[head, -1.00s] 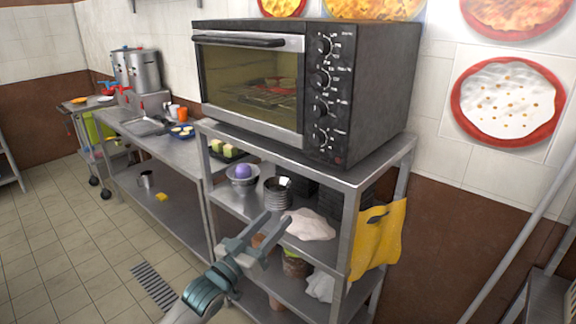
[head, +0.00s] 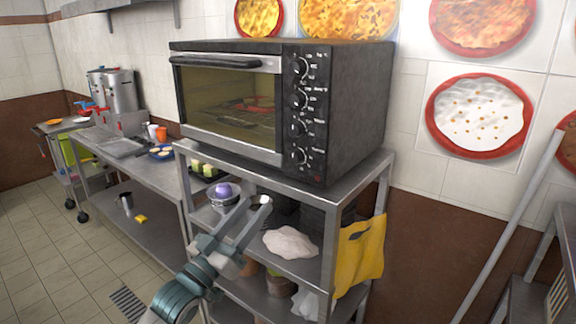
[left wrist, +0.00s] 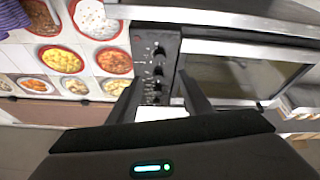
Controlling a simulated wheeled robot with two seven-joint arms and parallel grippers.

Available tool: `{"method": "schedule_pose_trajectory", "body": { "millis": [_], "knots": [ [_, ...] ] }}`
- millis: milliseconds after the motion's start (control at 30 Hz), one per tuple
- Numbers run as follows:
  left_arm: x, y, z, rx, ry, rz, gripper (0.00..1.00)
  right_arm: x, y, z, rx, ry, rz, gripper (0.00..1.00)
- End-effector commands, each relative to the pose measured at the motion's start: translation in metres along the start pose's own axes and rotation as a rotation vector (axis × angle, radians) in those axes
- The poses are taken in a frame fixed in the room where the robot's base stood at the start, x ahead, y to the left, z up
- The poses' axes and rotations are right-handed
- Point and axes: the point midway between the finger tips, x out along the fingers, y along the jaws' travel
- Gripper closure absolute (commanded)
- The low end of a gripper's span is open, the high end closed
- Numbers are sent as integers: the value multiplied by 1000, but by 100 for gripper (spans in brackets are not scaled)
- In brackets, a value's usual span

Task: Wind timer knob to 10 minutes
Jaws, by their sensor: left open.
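The dark toaster oven (head: 345,105) stands on top of the metal shelf rack. Its control panel on the right of the glass door carries a column of black knobs, the top one (head: 300,67) and the bottom one (head: 299,156) among them. The labels are too small to tell which knob is the timer. My left gripper (head: 253,202) is open and empty, below the oven and in front of the rack's upper shelf, apart from the knobs. In the left wrist view the knob panel (left wrist: 171,60) shows beyond the open fingers. My right gripper is out of view.
The steel rack top (head: 340,180) juts out under the oven. The floor to the left is open.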

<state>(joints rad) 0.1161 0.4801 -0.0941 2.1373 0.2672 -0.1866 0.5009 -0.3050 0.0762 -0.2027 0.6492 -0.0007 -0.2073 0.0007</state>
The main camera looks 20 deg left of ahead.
Motion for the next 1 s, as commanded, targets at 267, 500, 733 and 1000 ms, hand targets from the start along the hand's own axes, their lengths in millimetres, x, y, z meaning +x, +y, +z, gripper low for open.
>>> {"method": "schedule_pose_trajectory", "body": {
  "millis": [267,500,733,1000],
  "knots": [
    [46,1,-4,0,1,1,55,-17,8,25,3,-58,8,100],
    [90,1,-4,-1,1,0,55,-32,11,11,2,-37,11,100],
    [129,2,-3,0,1,1,55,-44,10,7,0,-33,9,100],
    [153,1,-1,0,-1,0,55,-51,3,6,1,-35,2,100]
  ]
}}
